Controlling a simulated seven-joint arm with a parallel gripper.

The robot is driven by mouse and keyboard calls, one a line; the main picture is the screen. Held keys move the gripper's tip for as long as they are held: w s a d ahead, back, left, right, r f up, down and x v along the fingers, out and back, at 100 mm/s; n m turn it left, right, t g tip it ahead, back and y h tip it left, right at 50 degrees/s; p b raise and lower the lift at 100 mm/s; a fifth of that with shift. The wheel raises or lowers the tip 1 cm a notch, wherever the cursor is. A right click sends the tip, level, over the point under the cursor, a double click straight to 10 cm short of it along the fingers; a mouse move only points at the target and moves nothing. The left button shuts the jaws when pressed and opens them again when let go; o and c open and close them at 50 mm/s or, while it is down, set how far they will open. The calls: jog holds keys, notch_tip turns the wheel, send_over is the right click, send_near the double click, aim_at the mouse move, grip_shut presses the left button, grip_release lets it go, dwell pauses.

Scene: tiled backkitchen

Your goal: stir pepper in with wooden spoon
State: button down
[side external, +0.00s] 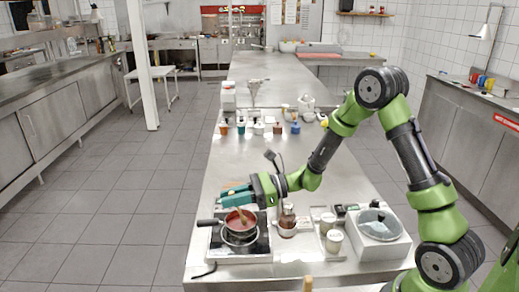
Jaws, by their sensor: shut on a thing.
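A small pan of red sauce (236,216) sits on a dark hob (262,243) at the near left of the steel counter. Its dark handle points left. My gripper (240,205), with teal fingers, is over the pan. It is shut on the wooden spoon (242,213), whose lower part goes down into the pan. How deep the spoon's tip sits is hidden by the sauce. Loose pepper cannot be made out in the sauce at this size.
Right of the hob stand a reddish-brown jar (287,220) and pale-lidded jars (334,240). A grey lidded appliance (379,225) is at the right. Several small coloured containers (257,127) stand farther back. The counter's middle is largely clear.

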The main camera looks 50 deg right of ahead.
jog(key=shift+r, duration=1.95)
jog(key=shift+r, duration=1)
